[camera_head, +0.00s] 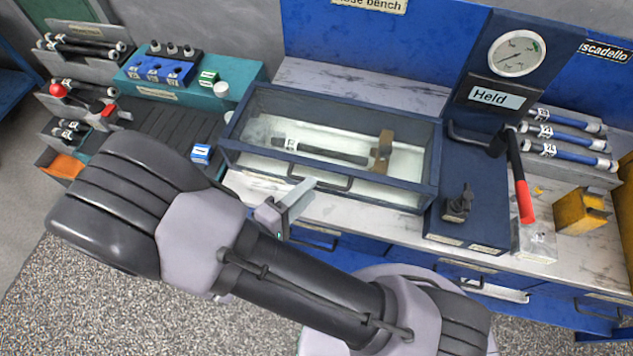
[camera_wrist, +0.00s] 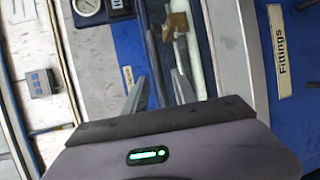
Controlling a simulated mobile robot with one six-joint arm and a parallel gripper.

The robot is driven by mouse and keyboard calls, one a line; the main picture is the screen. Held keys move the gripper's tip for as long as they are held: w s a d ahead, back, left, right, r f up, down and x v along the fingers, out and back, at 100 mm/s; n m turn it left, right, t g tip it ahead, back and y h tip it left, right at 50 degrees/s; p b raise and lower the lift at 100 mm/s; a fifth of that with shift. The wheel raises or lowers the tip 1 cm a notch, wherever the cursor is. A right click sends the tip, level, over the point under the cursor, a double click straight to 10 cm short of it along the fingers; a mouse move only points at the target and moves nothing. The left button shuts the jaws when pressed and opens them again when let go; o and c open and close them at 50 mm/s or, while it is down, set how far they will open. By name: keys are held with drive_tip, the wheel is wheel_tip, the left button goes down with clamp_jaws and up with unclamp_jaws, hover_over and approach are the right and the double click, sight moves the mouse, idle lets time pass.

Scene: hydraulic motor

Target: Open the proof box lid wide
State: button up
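The proof box (camera_head: 232,152) is a dark-blue framed case on the bench, in the middle of the head view. Its clear lid (camera_head: 345,108) looks shut. A black hose with a white tag (camera_head: 320,151) and a brown block (camera_head: 383,150) show through it. A dark bar handle (camera_head: 338,188) runs along the lid's front edge. My gripper (camera_head: 292,198) is just in front of the box, near the handle's left end; contact cannot be told. In the wrist view, my gripper's fingers (camera_wrist: 160,93) are apart with the box's blue frame beyond them.
A console with a gauge (camera_head: 517,53), a "Held" plate (camera_head: 497,96) and a red-handled lever (camera_head: 522,190) stands right of the box. Blue hoses (camera_head: 567,133) and a yellow block (camera_head: 581,211) lie farther right. A teal tray (camera_head: 238,82) and hose racks are left.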

drive_tip(key=x, duration=0.4)
drive_tip(key=shift+d, duration=0.1)
drive_tip(key=shift+c, duration=0.4)
clamp_jaws()
idle(0.9)
